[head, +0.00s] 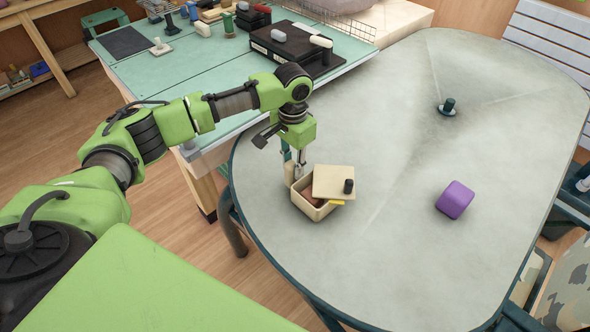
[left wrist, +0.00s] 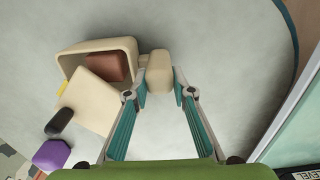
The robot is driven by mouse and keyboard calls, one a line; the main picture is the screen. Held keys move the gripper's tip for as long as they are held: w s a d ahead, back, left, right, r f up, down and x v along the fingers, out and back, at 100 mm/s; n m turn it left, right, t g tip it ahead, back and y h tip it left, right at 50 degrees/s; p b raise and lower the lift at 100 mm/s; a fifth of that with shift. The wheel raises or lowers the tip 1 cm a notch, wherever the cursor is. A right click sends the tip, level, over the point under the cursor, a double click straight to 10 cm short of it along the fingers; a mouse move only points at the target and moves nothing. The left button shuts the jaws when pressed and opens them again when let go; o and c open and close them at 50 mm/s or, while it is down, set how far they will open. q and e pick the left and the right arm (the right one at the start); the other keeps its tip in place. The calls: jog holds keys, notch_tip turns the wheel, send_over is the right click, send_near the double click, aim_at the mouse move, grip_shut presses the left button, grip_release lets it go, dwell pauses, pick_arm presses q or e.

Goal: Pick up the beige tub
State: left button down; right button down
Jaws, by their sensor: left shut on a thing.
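In the head view my left gripper (head: 297,174) points down at the left side of an open beige crate (head: 314,210), and the tub (head: 289,174) shows only in part beside the fingers. The tub is right next to the crate's wall; whether they touch, or whether it is clear of the table, I cannot tell. My right gripper is not in view.
A purple block (head: 455,199) and a dark green knob (head: 448,106) stand on the grey table (head: 400,270). Much of the table is clear.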

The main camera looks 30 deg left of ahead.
pick_arm(q)
jog(key=s+d+r, duration=0.8)
jog(key=s+r, duration=0.3)
jog(key=r, duration=0.1)
jog(key=shift+d, duration=0.25)
jog(key=shift+s, duration=0.1)
